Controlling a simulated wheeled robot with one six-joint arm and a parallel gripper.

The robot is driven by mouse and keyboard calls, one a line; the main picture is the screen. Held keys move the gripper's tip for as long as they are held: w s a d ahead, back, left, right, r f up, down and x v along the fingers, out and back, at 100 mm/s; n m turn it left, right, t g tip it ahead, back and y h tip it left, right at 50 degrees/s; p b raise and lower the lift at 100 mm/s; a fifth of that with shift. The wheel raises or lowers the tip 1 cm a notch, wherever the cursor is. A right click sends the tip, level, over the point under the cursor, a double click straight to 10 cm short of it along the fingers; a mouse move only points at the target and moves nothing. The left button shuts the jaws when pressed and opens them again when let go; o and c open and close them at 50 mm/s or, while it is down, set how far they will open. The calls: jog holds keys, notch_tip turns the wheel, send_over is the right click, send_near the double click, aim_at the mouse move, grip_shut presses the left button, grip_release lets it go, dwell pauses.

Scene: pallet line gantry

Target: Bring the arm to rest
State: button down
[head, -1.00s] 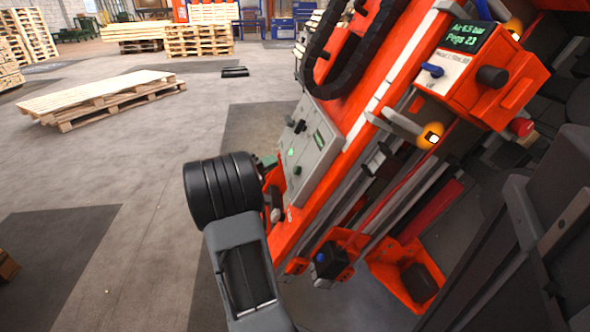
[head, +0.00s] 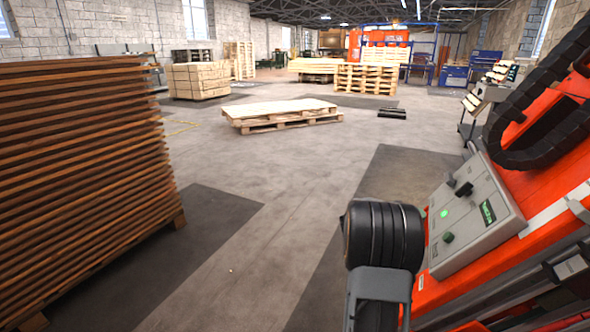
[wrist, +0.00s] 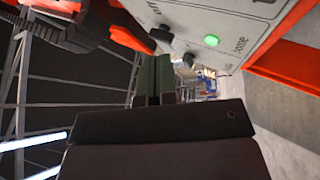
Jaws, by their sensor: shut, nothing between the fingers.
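My gripper (wrist: 154,80) shows in the wrist view as two dark green fingers pressed together, with nothing between them. It is in the air close to a grey control panel (wrist: 230,42) with a lit green button. I cannot tell whether it touches the panel. In the head view my arm's dark rounded joint and grey link stand at the lower right, just left of the same control panel (head: 478,215). My gripper itself is hidden in the head view.
The orange gantry machine (head: 540,150) with a black cable chain (head: 545,130) fills the right side. A tall stack of brown boards (head: 80,170) stands at the left. A low wooden pallet (head: 282,115) lies farther back. Open floor (head: 270,190) lies between them.

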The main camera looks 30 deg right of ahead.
jog(key=s+a+r+n+t+y+p, duration=0.1)
jog(key=a+r+t+y+p, duration=0.3)
jog(key=a+r+p, duration=0.6)
jog(key=a+r+n+t+y+p, duration=0.3)
jog(key=a+r+y+p, duration=0.4)
jog(key=a+r+p, duration=0.4)
jog(key=s+a+r+n+t+y+p, duration=0.1)
jog(key=a+r+t+y+p, duration=0.4)
jog(key=a+r+p, duration=0.6)
jog(key=a+n+y+p, duration=0.1)
jog(key=a+p, duration=0.5)
jog(key=a, duration=0.4)
jog(key=shift+s+a+n+y, duration=0.2)
jog(key=shift+s+n+y, duration=0.1)
jog(key=shift+s+n, duration=0.1)
jog(key=shift+r, duration=0.1)
